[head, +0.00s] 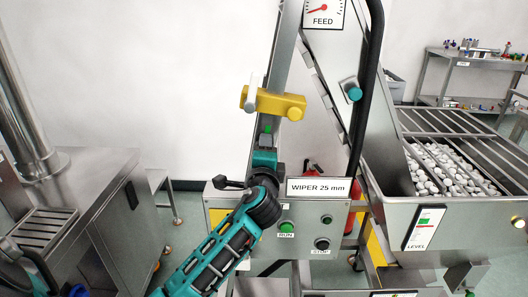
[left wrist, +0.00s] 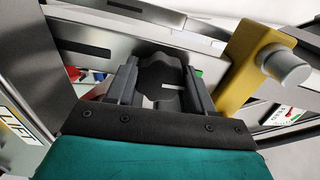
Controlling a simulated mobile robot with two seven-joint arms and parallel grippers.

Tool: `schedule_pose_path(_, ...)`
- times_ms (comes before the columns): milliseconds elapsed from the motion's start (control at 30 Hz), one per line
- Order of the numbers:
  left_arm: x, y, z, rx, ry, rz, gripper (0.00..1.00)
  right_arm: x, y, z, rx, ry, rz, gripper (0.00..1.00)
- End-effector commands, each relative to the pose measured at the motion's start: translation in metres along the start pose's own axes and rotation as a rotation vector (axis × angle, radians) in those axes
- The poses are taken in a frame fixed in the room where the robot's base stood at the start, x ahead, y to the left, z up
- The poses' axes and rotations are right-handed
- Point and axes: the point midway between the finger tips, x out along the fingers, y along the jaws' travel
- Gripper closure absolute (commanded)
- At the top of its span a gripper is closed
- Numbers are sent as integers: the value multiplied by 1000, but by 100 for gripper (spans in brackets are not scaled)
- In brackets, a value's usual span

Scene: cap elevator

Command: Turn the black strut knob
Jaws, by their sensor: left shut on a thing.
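The black strut knob (left wrist: 160,76) is a dark lobed knob with a pale mark, between my fingers in the left wrist view. My left gripper (left wrist: 160,92) is shut on it, one finger on each side. In the head view my left gripper (head: 267,140) reaches up to the sloping metal strut (head: 278,70), just below a yellow clamp block (head: 272,103). The knob is hard to make out there, largely hidden by the gripper. My right gripper is in neither view.
The yellow block (left wrist: 245,70) with its grey round end stands close beside my fingers in the left wrist view. A "WIPER 25 mm" sign (head: 318,187) and a panel with a green RUN button (head: 286,226) lie below. A hopper of white caps (head: 390,200) stands right.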

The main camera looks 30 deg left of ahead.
Motion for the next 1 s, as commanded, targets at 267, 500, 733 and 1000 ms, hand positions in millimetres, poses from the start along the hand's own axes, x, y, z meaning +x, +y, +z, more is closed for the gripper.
schedule_pose_path(267, 0, -2, -1, 75, 2, -4, 78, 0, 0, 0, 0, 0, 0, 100)
schedule_pose_path(500, 0, -2, -1, 88, 2, -4, 78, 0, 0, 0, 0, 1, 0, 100)
schedule_pose_path(733, 0, -2, -1, 87, 2, -4, 78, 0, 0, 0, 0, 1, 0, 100)
schedule_pose_path(1000, 0, -1, 0, 86, 1, -2, 23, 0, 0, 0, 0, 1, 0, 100)
